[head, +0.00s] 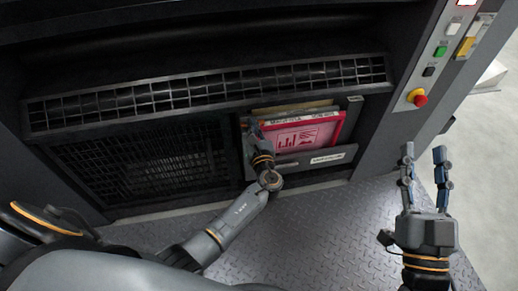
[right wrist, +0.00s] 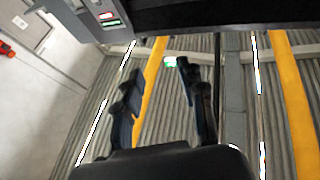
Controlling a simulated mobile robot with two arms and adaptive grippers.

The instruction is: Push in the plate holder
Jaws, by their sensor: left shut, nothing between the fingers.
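The plate holder (head: 322,158) is a dark frame in the machine front, in the head view right of centre. My right gripper (head: 424,150) is open and empty, apart from the machine, over the floor at the right. Its two fingers also show spread in the right wrist view (right wrist: 158,75).
A dark grille (head: 140,160) fills the machine front left of the holder, with a slotted ledge (head: 210,88) above. A control panel with a red emergency knob (head: 420,100) and several buttons stands at the upper right. The patterned metal floor (head: 320,220) is clear.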

